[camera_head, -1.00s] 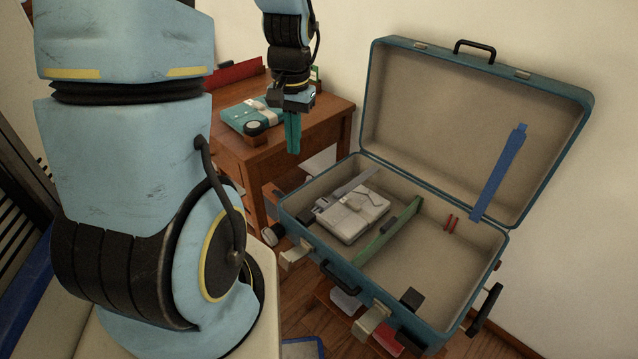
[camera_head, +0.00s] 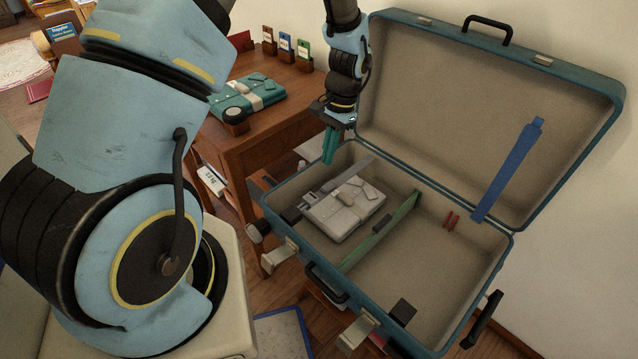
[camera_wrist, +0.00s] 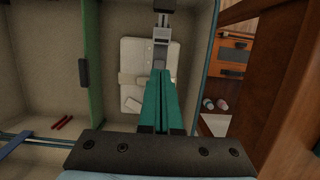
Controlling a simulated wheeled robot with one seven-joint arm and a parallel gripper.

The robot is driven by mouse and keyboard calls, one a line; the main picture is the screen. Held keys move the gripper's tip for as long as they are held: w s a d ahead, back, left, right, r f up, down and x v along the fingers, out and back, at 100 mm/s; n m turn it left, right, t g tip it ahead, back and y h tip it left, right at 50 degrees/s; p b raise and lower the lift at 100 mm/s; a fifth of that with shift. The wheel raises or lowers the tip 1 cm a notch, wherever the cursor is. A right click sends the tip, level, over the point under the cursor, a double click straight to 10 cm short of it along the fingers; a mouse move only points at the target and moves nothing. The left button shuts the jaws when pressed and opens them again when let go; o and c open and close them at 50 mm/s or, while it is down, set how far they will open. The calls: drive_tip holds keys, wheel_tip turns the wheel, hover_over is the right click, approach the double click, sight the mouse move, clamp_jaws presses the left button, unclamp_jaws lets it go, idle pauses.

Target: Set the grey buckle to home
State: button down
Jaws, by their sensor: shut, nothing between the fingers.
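The grey buckle (camera_head: 308,201) sits on a grey strap (camera_head: 350,174) along the left side of the open suitcase, beside a folded pale garment (camera_head: 346,211). The wrist view shows the buckle (camera_wrist: 161,34) just beyond my fingertips, with a black piece (camera_wrist: 164,5) at its far end. My gripper (camera_head: 328,160) has teal fingers pointing down over the suitcase's back left corner. The fingers are shut and empty. In the wrist view my gripper (camera_wrist: 161,73) covers part of the strap and garment. I see no clear mark for home.
The suitcase (camera_head: 510,240) has a green divider (camera_head: 383,230) and a raised lid with a blue strap (camera_head: 508,170). Two small red pieces (camera_head: 452,220) lie in its right half. A wooden desk (camera_head: 275,125) with a teal folded garment (camera_head: 248,97) stands behind left.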

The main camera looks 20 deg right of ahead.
sight(311, 198)
drive_tip(key=p+x, duration=0.2)
drive_tip(key=x, duration=0.8)
drive_tip(key=shift+s+a, duration=0.35)
drive_tip(key=shift+a, duration=0.35)
drive_tip(key=shift+s+a, duration=0.4)
drive_tip(key=shift+a, duration=0.3)
drive_tip(key=shift+r, duration=0.1)
drive_tip(key=p+v, duration=0.6)
drive_tip(key=v, duration=0.4)
